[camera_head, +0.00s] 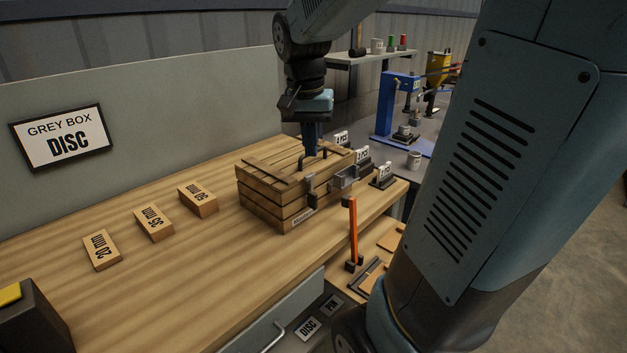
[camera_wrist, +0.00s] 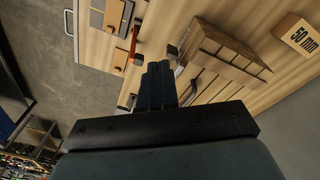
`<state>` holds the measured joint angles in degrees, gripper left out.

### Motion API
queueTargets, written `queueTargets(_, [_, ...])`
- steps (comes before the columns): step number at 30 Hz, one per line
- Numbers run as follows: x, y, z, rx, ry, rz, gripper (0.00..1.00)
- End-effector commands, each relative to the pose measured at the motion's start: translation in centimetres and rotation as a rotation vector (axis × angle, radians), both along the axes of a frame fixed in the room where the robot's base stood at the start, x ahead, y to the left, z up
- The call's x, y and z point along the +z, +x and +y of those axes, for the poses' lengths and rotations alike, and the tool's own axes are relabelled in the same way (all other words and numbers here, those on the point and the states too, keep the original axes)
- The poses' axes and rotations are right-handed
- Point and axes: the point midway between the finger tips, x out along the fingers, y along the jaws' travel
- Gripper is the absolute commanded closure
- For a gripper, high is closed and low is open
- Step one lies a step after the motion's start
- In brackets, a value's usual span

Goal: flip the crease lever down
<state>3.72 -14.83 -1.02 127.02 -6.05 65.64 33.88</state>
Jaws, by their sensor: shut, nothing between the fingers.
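An orange lever (camera_head: 353,230), which looks like the crease lever, stands upright on a small dark mount at the right edge of the bench. It also shows in the wrist view as an orange bar (camera_wrist: 134,42), beyond my fingers and slightly left. My gripper (camera_head: 311,150) is shut and empty, pointing down at the wooden crate, behind and left of the lever in the head view. Its fingers also show in the wrist view (camera_wrist: 158,72). They are apart from the lever; whether they touch the crate I cannot tell.
The slatted wooden crate (camera_head: 262,207) with a dark handle stands beside the lever. Several labelled wooden blocks, one being the 35 mm block (camera_head: 154,224), lie left of it. Small card stands (camera_head: 383,176) stand behind. The bench's middle front (camera_head: 190,290) is clear.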

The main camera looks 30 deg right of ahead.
Motion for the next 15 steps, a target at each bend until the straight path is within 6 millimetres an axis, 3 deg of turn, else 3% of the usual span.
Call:
queueTargets(6, [-2.3, 4.0, -2.8, -0.22, -0.033, 0.14, 1.0])
queueTargets(15, [-5.8, 8.2, -6.4, -0.49, -0.117, 0.297, 1.0])
